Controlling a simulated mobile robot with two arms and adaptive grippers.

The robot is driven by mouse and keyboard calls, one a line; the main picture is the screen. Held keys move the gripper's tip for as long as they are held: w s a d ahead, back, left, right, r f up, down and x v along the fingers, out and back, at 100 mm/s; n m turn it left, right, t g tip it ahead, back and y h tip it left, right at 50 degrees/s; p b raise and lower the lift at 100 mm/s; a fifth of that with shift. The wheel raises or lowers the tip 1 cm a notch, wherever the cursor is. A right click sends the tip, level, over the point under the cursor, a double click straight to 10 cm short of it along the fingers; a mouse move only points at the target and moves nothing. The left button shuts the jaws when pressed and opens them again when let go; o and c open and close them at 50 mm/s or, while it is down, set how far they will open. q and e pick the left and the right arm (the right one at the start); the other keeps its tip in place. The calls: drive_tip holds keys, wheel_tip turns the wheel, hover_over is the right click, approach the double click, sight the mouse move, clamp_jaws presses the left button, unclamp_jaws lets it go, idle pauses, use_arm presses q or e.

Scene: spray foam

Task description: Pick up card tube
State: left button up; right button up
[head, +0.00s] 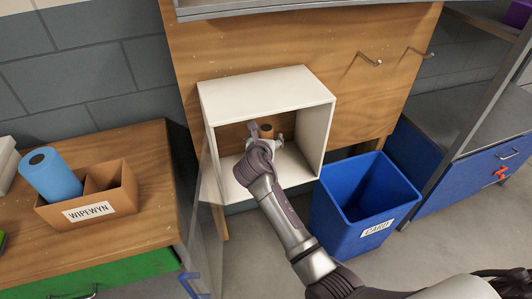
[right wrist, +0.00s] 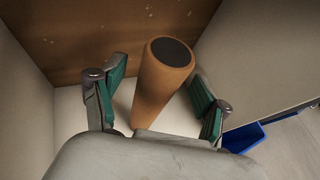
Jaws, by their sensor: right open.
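The card tube (head: 266,131) is a brown cylinder standing in the open white cabinet (head: 328,130). In the right wrist view the tube (right wrist: 160,82) shows large, with a dark round top, and leans a little to the right in the picture. My right gripper (head: 264,138) reaches into the cabinet. In the right wrist view its green-padded fingers (right wrist: 162,104) are spread on either side of the tube, with gaps visible on both sides. The tube's lower end is hidden behind the gripper body. My left gripper is not in view.
The cabinet walls stand close around my right gripper, and its clear door (head: 201,190) hangs open at left. A blue bin (head: 341,215) stands below right. A wooden table (head: 120,150) at left holds a cardboard box (head: 120,199) with a blue roll (head: 52,176).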

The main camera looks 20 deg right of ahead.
drive_tip(key=shift+w+d+f, duration=0.2)
drive_tip(key=shift+w+f, duration=0.05)
drive_tip(key=shift+w, duration=0.3)
drive_tip(key=c, duration=1.2)
drive_tip(key=shift+o, duration=0.2)
drive_tip(key=shift+s, duration=0.1)
drive_tip(key=shift+r, duration=0.15)
